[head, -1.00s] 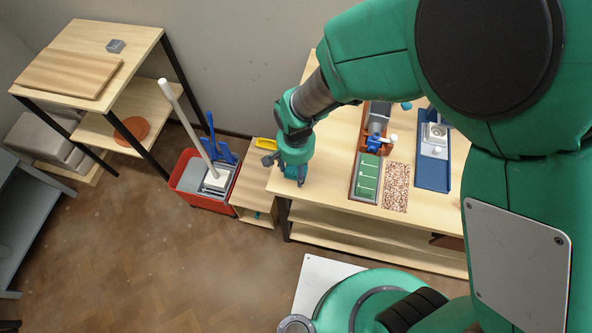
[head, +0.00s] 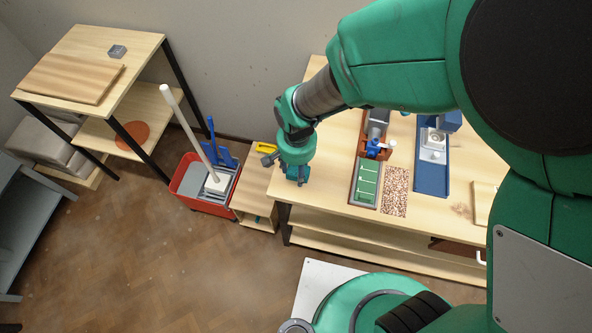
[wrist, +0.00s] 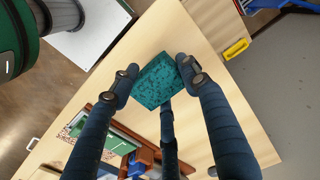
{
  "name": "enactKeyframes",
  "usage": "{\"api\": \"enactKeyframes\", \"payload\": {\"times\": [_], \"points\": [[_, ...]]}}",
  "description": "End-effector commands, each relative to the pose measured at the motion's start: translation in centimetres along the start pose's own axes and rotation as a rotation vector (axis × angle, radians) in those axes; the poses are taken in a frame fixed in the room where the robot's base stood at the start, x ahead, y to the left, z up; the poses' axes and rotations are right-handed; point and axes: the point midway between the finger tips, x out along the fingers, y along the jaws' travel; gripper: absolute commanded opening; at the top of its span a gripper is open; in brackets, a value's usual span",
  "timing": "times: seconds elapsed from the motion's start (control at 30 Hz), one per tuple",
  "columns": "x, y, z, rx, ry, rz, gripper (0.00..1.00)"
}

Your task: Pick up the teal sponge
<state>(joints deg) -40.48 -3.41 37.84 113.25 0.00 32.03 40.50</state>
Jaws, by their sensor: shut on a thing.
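The teal sponge (wrist: 158,82) is a speckled teal block in the wrist view. The fingers of my gripper (wrist: 156,84) press on it from both sides, and a third finger reaches up behind its lower edge. The sponge is over the pale wooden table top; I cannot tell whether it touches it. In the head view my gripper (head: 297,178) is at the table's left front corner, and the sponge is not clearly visible there.
The wooden table (head: 335,185) carries a green-topped tray (head: 366,180), a speckled mat (head: 395,190) and a blue tray (head: 432,170). Left of it are a low stand with a yellow object (head: 265,147), a red bucket (head: 187,180) with a mop, and a shelf (head: 145,55).

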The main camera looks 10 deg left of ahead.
Motion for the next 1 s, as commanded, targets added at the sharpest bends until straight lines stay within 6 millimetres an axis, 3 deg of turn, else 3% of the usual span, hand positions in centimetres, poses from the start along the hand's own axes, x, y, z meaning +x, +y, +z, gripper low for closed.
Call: {"api": "enactKeyframes", "payload": {"times": [0.6, 1.0], "points": [[-1.0, 7.4, 9.3, 0.0, -0.003, 0.003, 0.28], [-1.2, 9.5, 12.1, 0.0, -0.004, 0.003, 0.28]]}}
